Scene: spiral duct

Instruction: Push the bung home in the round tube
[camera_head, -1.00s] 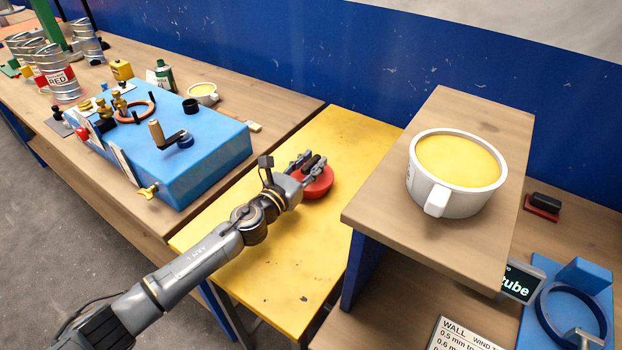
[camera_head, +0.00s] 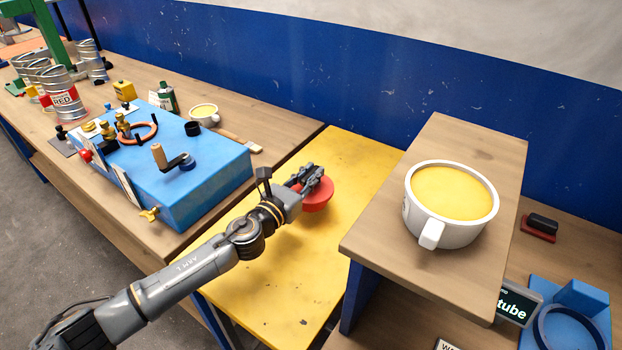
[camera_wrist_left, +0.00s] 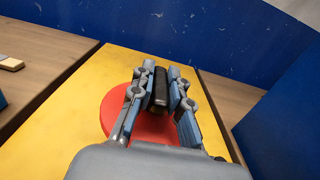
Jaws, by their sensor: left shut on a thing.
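The bung is a red disc (camera_head: 317,197) with a black handle, over the yellow table top (camera_head: 262,290). In the left wrist view the red disc (camera_wrist_left: 114,110) lies below my fingers and the black handle (camera_wrist_left: 158,92) stands between them. My left gripper (camera_head: 312,175) is shut on that handle. I cannot tell whether the disc rests on the yellow top or is just above it. A blue ring (camera_head: 572,330) on a blue stand is at the lower right, beside a sign reading "tube" (camera_head: 511,304). My right gripper is not in view.
A raised wooden shelf (camera_head: 480,145) with a white mug of yellow liquid (camera_head: 450,235) stands right of the yellow top. A blue machine box (camera_head: 215,185) with a crank is on the left bench. A black-handled red block (camera_head: 538,228) lies at the far right.

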